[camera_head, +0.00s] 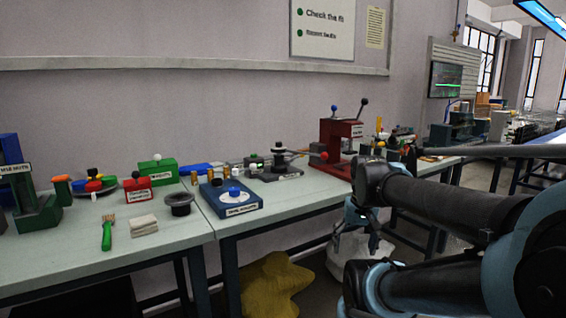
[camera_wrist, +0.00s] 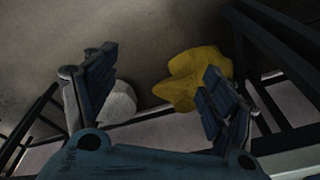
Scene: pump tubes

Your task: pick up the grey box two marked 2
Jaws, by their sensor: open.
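I cannot make out a grey box marked 2 in either view. Labels on the benches are mostly too small to read. My gripper (camera_head: 362,230) hangs below and in front of the right bench's edge in the head view, apart from everything on the bench top. In the wrist view my gripper (camera_wrist: 160,60) has its two fingers wide apart with nothing between them. Behind the fingers are the floor, a yellow sack and a white sack.
Two pale green benches (camera_head: 70,255) stand along the wall with blue, green and red fixtures. A red press (camera_head: 338,150) stands on the right bench. A yellow sack (camera_head: 270,283) and a white sack (camera_head: 400,262) lie on the floor below. Bench legs flank the wrist view.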

